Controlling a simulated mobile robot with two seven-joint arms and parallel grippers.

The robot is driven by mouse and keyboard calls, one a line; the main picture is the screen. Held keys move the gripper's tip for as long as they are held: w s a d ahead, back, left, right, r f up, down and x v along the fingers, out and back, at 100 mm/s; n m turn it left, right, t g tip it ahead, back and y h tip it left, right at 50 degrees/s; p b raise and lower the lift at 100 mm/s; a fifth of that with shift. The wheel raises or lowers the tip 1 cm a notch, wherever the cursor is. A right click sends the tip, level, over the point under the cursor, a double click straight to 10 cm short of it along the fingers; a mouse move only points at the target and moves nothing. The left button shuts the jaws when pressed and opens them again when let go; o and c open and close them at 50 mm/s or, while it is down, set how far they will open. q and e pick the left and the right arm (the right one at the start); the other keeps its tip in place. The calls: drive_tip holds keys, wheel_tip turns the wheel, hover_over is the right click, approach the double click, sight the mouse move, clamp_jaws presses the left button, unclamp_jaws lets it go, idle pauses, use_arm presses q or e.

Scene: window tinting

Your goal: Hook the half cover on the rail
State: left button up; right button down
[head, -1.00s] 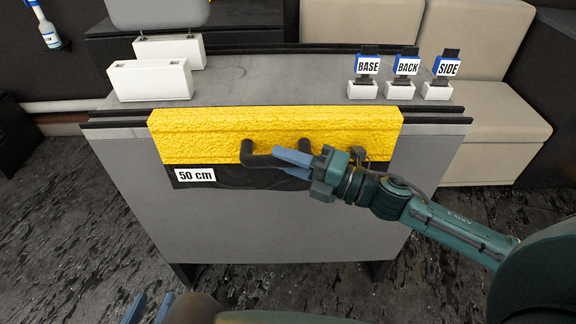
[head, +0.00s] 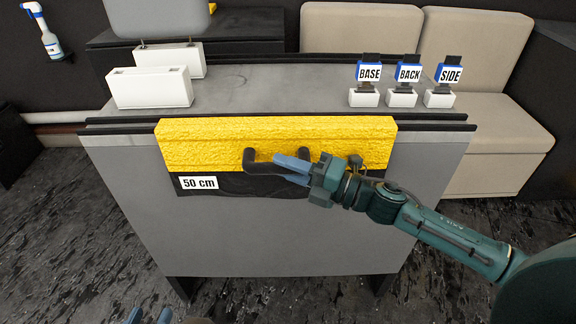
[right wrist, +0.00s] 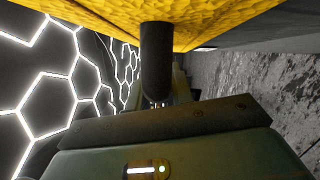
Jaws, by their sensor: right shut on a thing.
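The half cover (head: 280,136) is a yellow textured panel with a dark lower strip marked "50 cm" and a black handle (head: 252,160). It hangs upright at the table's front, its top edge about level with the front rail (head: 120,122); I cannot tell whether it is hooked on. My right gripper (head: 283,165) is shut on the handle. In the right wrist view the dark handle (right wrist: 156,62) rises to the yellow cover (right wrist: 120,14), hiding the fingertips. My left gripper (head: 148,316) shows only its blue fingertips at the bottom edge, apart and empty.
The grey table (head: 270,95) carries two white blocks (head: 150,88) at back left. Holders with BASE (head: 369,74), BACK (head: 409,74) and SIDE (head: 450,76) tags stand at right. A beige sofa (head: 490,130) is behind. The table's middle is clear.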

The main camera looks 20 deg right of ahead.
drive_tip(key=c, duration=1.1)
unclamp_jaws()
drive_tip(key=shift+c, duration=0.2)
drive_tip(key=shift+s+d+f, duration=0.1)
drive_tip(key=shift+s+d, duration=0.1)
drive_tip(key=r+v, duration=0.1)
drive_tip(key=v, duration=1.1)
drive_tip(key=shift+s+d+f, duration=0.2)
drive_tip(key=shift+f, duration=0.2)
